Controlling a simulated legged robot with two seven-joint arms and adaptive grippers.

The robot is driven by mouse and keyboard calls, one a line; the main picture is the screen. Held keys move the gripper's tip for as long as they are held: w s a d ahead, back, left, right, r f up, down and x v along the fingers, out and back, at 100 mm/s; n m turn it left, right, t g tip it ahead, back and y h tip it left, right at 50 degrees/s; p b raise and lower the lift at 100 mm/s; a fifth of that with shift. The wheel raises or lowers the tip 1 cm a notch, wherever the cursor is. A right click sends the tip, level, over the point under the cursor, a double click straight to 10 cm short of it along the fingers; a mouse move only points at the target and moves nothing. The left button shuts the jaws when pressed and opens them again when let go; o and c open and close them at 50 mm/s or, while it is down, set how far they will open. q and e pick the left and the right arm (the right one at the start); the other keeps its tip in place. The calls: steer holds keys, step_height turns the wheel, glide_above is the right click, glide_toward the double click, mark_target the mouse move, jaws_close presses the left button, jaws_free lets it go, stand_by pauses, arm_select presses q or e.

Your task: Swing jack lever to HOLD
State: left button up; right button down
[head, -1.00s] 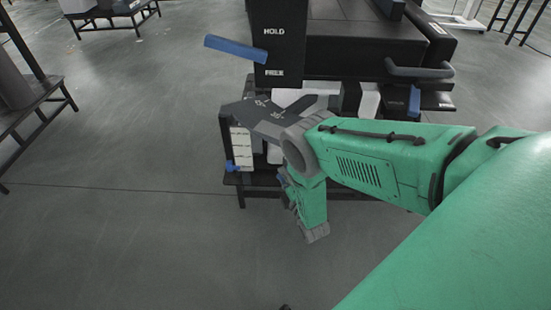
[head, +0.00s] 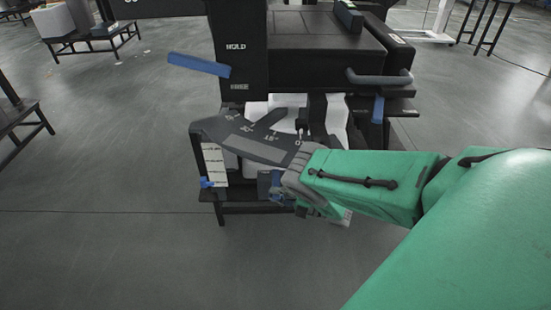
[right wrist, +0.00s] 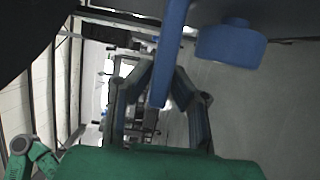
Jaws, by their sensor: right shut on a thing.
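A black panel (head: 240,20) at the top of the head view bears the word HOLD and a smaller, blurred word below it. A blue lever (head: 198,64) sticks out from the panel's left side, tilted up to the left, at a height between the two words. My right gripper (head: 277,190) is low at the front of the black unit, mostly hidden by my arm. In the right wrist view its fingers (right wrist: 165,85) are shut on a blue bar (right wrist: 172,40). I cannot tell whether this is the blue lever. My left gripper is not in view.
A grey plate with degree marks (head: 245,135) lies just above the gripper. A blue knob (right wrist: 232,40) is beside the bar in the right wrist view. A grey handle (head: 380,78) and a blue tab (head: 378,108) are at right.

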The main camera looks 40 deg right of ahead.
steer(key=shift+s+d+f, duration=0.1)
steer(key=shift+s+f, duration=0.15)
steer(key=shift+f, duration=0.05)
steer(key=c, duration=1.5)
jaws_free()
steer(key=shift+c, duration=0.2)
steer(key=shift+d+y, duration=0.15)
steer(key=shift+y, duration=0.15)
steer(key=shift+w+r, duration=0.1)
steer(key=v, duration=0.7)
steer(key=shift+s+d, duration=0.15)
steer(key=shift+s, duration=0.1)
